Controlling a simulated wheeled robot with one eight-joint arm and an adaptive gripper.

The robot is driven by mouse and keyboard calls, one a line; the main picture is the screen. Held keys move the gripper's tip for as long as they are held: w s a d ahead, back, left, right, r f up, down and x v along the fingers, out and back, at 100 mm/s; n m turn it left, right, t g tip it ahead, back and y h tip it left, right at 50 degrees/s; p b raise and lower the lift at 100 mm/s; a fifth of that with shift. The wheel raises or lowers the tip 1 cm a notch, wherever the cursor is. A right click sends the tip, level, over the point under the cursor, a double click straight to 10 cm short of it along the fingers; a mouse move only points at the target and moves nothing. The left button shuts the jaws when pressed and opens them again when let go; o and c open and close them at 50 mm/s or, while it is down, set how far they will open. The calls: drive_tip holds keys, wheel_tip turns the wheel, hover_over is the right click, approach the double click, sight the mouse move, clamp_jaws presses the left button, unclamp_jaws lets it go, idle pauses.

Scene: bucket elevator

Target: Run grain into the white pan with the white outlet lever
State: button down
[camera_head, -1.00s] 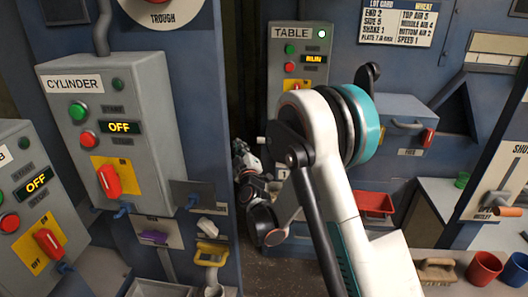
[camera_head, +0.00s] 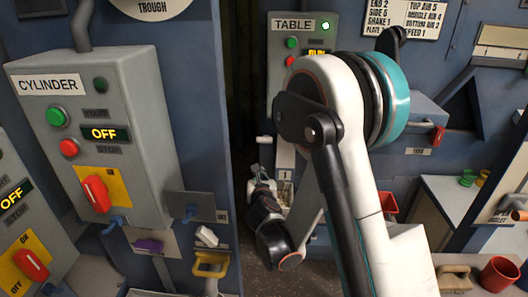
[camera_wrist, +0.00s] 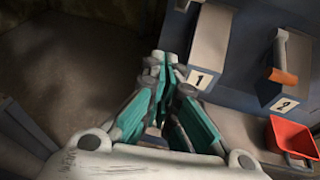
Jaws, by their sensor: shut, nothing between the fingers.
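My gripper (camera_head: 260,178) is partly hidden behind my own arm in the head view, low in the gap beside the cylinder post. In the wrist view my gripper (camera_wrist: 165,62) has its teal fingers together with nothing between them. Ahead of it is a grey chute marked 1 (camera_wrist: 210,45). Right of that is a chute marked 2 with an orange-handled lever (camera_wrist: 282,62). A small white piece (camera_head: 206,236) on the cylinder post may be a lever; I cannot tell. I cannot make out a white pan in either view.
A red tray (camera_wrist: 290,138) sits below chute 2; open floor (camera_wrist: 65,70) lies to the left. The cylinder control box (camera_head: 95,125) reads OFF, left of my arm. The table control box (camera_head: 298,50) has a lit green lamp.

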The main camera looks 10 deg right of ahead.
sight(265, 139)
drive_tip(key=w+d+r+n+h+b, duration=0.1)
drive_tip(key=w+d+b, duration=0.3)
drive_tip(key=w, duration=0.6)
drive_tip(key=shift+w+d+r, duration=0.25)
drive_tip(key=shift+w+r, duration=0.1)
drive_tip(key=shift+r, duration=0.25)
